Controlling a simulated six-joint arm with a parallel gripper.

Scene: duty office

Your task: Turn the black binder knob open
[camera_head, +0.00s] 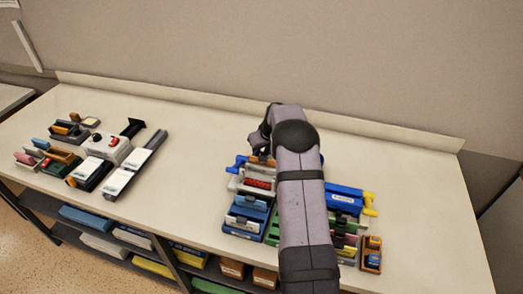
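Several dark, binder-like items lie in the left group on the counter. One is a black item with a white label (91,173) and a small orange-brown piece at its near end. I cannot tell for sure which item is the black binder, and no knob on it is clear at this size. My gripper (259,144) is at the back of the right group, away from the left group. It is dark and small, partly behind my arm, and its fingers are too unclear to show whether they are open or shut.
A white box with a red button (111,148) stands in the left group. Under my arm are blue trays (246,216), a blue box with yellow ends (345,198) and an orange holder (372,256). The counter (195,170) between the groups is clear. A wall rises behind.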

